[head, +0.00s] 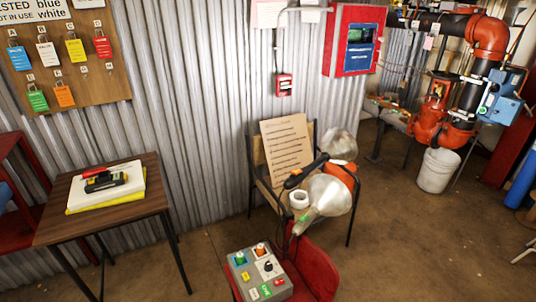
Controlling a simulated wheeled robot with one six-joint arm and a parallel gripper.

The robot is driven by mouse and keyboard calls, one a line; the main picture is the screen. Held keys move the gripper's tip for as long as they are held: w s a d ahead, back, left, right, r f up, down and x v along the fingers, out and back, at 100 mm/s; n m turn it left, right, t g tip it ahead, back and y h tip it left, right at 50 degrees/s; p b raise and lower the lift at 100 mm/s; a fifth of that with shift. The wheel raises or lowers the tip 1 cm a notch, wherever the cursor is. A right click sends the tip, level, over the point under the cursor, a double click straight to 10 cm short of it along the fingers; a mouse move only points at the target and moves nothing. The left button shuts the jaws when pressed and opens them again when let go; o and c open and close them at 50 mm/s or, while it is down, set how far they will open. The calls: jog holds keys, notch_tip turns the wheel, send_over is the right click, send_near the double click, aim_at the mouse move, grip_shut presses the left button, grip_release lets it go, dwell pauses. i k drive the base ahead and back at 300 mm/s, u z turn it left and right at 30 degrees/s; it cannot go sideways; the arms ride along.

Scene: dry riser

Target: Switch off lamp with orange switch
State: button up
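A grey control box (240,287) sits on a red chair at the bottom centre. On its top, an orange switch (261,249) stands to the right of a green switch (240,258). A black knob on a white plate and small coloured labels sit in front of them. The switch positions are too small to read. My gripper is not in view.
A small dark table (52,229) with a tool on a pad stands at the left. A padlock board (95,85) hangs above it. A wooden chair (251,160) holds a written sheet. Pipes and a white bucket (438,170) are at the right. The right foreground floor is clear.

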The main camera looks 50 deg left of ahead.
aim_at(296, 171)
jog(key=u, duration=1.4)
